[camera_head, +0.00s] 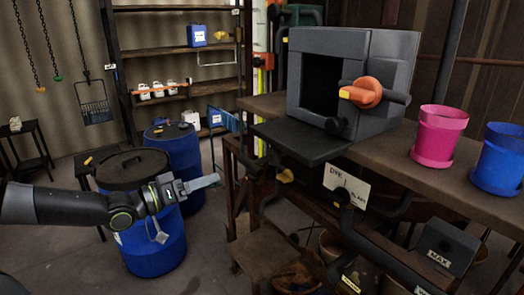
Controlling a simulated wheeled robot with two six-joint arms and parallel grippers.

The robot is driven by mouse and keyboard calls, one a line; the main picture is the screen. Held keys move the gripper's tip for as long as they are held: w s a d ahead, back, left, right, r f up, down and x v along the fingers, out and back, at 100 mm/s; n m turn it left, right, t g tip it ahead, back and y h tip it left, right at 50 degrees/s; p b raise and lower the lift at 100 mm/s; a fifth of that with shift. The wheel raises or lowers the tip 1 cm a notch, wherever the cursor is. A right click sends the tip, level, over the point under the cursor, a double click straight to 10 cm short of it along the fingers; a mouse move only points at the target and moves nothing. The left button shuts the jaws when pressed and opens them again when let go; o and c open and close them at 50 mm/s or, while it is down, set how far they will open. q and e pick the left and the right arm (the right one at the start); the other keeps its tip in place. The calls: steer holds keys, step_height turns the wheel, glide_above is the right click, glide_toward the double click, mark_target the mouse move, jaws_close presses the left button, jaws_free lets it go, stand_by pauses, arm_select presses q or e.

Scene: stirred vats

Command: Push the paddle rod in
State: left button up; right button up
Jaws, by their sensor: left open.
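I cannot pick out the paddle rod for certain. A grey box (396,58) with a dark open front and a lowered front flap (300,139) stands on the wooden bench. An orange knob (366,91) with a short dark bar sits at its right front. A blue drum (152,248) with a black lid (132,168) stands on the floor at the left. My left gripper (204,183) reaches in from the left, in front of this drum. It is open, with nothing seen between its fingers, and well apart from the grey box. My right gripper is not in view.
A second blue drum (184,165) stands behind the first. Pink (438,137) and blue (498,160) pots stand on the bench at the right. Dark bars and a MAX-labelled box (446,246) crowd the space below the bench. Shelves stand behind. Some floor (215,245) between drum and bench is clear.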

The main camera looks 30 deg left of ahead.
arm_select(q)
steer(key=b, duration=0.5)
glide_toward(262, 158)
steer(key=w+b, duration=0.1)
steer(key=b, duration=0.2)
steer(key=w+b, duration=0.1)
steer(key=b, duration=0.3)
steer(key=shift+d+f, duration=0.15)
steer(key=shift+f, duration=0.2)
steer(key=shift+w+d, duration=0.2)
steer(key=shift+w, duration=0.35)
steer(key=shift+w+d+p, duration=0.35)
steer(key=shift+w+p, duration=0.05)
steer(key=shift+w, duration=0.15)
steer(key=p+x, duration=0.1)
steer(key=x, duration=0.2)
steer(key=shift+w+d, duration=0.1)
steer(key=shift+w, duration=0.1)
steer(key=shift+p+x, duration=0.5)
steer(key=shift+x, duration=0.6)
